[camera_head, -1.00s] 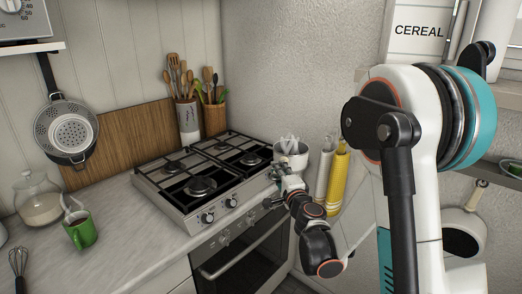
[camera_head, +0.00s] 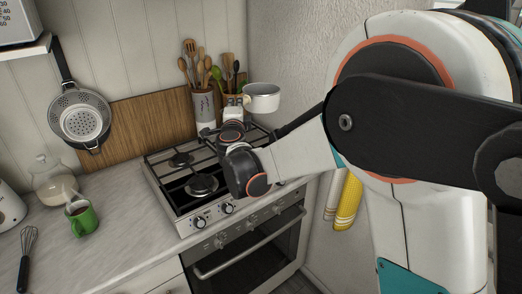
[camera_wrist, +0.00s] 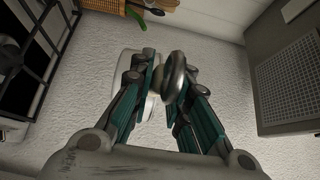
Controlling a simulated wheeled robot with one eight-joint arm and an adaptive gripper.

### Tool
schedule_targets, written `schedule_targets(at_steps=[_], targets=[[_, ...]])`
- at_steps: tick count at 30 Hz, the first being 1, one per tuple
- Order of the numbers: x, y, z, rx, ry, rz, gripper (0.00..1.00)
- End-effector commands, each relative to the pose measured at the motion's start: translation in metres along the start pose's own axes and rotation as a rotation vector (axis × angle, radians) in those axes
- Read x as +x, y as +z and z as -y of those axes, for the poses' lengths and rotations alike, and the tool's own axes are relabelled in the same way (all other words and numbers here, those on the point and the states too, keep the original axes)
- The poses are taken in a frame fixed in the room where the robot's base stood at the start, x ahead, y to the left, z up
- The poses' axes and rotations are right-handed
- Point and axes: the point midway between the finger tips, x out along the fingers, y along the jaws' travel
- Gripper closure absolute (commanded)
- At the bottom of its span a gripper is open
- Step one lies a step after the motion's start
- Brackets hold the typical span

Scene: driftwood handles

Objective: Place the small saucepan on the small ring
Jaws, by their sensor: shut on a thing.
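A small white saucepan (camera_head: 262,99) hangs in the air in front of the wall, above the back right of the stove in the head view. My gripper (camera_head: 232,104) is at its left side. In the wrist view my gripper (camera_wrist: 163,78) is shut on the metal handle (camera_wrist: 176,72), with the pale pan (camera_wrist: 127,72) partly hidden behind the fingers. The gas stove (camera_head: 176,202) has burners of different sizes. The back left ring (camera_head: 180,159) looks smaller than the front left ring (camera_head: 202,184). My arm hides much of the stove's right side.
Utensil holders (camera_head: 205,106) stand behind the stove. A green mug (camera_head: 82,217), a glass jar (camera_head: 53,183) and a whisk (camera_head: 27,255) are on the left counter. A strainer (camera_head: 80,118) hangs on the wall. Yellow and white towels (camera_head: 348,200) hang right of the oven.

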Motion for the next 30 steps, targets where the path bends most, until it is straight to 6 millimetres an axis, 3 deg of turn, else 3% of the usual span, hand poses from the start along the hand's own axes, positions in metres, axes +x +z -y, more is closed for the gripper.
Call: schedule_targets(at_steps=[18, 22, 30], targets=[[-0.003, 0.001, -0.131, -0.002, -0.001, 0.0, 1.0], [-0.003, 0.001, -0.148, -0.002, -0.001, 0.0, 1.0], [-0.003, 0.001, -0.163, -0.002, -0.001, 0.0, 1.0]])
